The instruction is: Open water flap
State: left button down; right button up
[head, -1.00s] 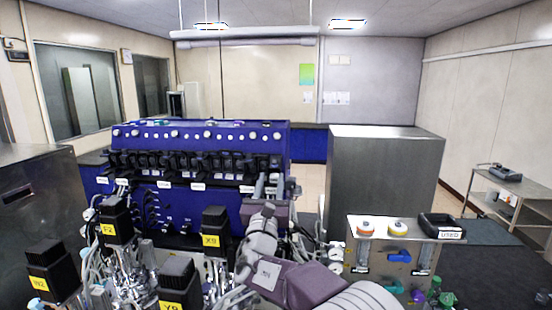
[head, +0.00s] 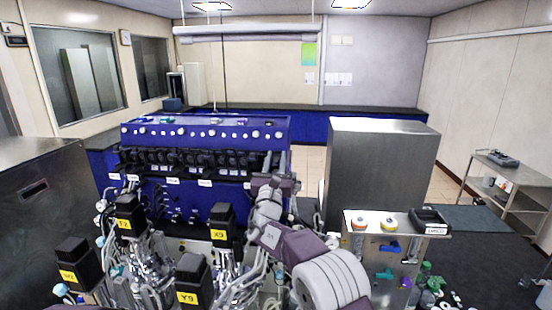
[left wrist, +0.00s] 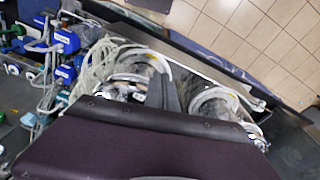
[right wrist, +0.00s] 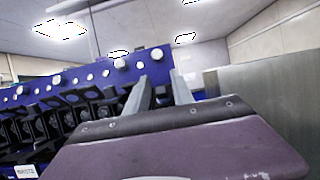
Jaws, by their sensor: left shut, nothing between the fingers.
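A blue bioreactor unit (head: 206,132) stands in the middle of the head view, with a row of white knobs and black pump heads on its front. I cannot tell which part is the water flap. My right gripper (head: 279,162) is raised at the unit's right end. In the left wrist view my left gripper (left wrist: 165,92) is shut and empty above clear tubing and glass vessels (left wrist: 213,103). The head view does not show its fingers.
Black-topped motors with yellow labels (head: 187,297) and dense tubing crowd the front. A steel cabinet (head: 377,185) stands right of the blue unit.

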grip_shut()
